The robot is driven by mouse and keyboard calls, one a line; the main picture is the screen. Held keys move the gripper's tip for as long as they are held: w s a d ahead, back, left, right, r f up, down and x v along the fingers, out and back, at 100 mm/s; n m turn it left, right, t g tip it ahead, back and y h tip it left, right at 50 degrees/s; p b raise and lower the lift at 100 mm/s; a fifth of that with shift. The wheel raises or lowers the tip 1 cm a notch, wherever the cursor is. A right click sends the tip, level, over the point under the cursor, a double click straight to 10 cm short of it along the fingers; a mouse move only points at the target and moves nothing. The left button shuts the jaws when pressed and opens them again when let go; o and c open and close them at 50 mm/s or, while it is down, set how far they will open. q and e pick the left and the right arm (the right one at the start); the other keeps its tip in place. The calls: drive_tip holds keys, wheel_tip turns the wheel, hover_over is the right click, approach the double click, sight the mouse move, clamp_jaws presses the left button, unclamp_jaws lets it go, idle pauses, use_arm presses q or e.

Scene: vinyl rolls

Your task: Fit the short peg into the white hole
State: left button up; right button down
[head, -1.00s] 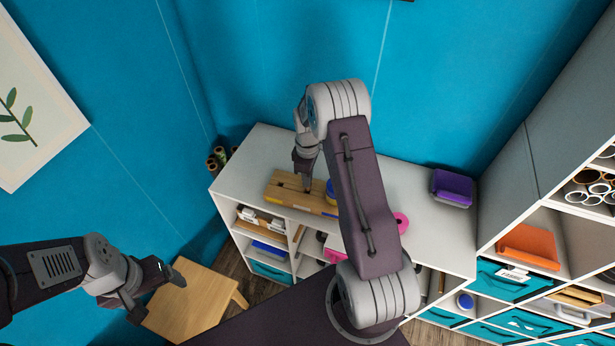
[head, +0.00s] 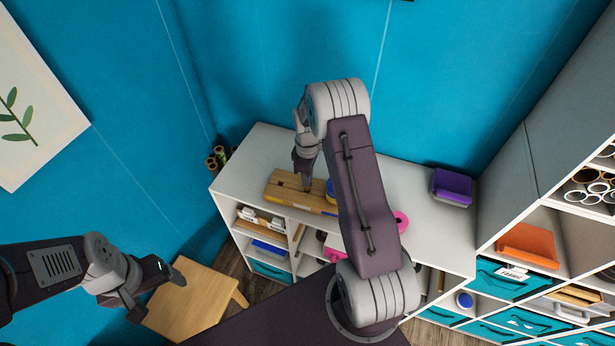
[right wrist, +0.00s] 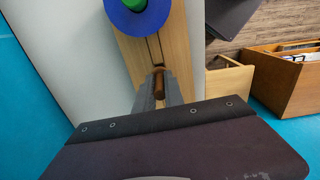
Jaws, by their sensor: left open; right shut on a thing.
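The wooden board (head: 282,196) lies on top of the white shelf unit; it also shows in the right wrist view (right wrist: 178,40). My right gripper (head: 306,180) points down over the board. In the right wrist view its fingers (right wrist: 159,92) are shut on a short brown peg (right wrist: 159,81). I cannot tell whether the peg's lower end is in a hole or just above the board. The white hole is not visible to me. My left gripper (head: 160,295) is open and empty, low at the left, away from the board.
A pink roll (head: 401,221) and a purple box (head: 452,187) are farther right on the shelf unit (head: 405,178). A wooden stool (head: 195,308) stands below my left gripper.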

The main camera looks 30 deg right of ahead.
drive_tip(key=shift+f, duration=0.15)
drive_tip(key=shift+f+b, duration=0.35)
drive_tip(key=shift+f, duration=0.05)
drive_tip(key=shift+f, duration=0.4)
idle(1.0)
drive_tip(key=shift+f+b, duration=0.35)
drive_tip(key=shift+b, duration=0.05)
drive_tip(key=shift+f, duration=0.45)
idle(0.6)
drive_tip(key=shift+s+f+b, duration=0.15)
drive_tip(key=shift+b, duration=0.15)
idle(0.5)
drive_tip(key=c, duration=1.3)
unclamp_jaws()
drive_tip(key=shift+a, duration=0.1)
drive_tip(key=shift+c, duration=0.2)
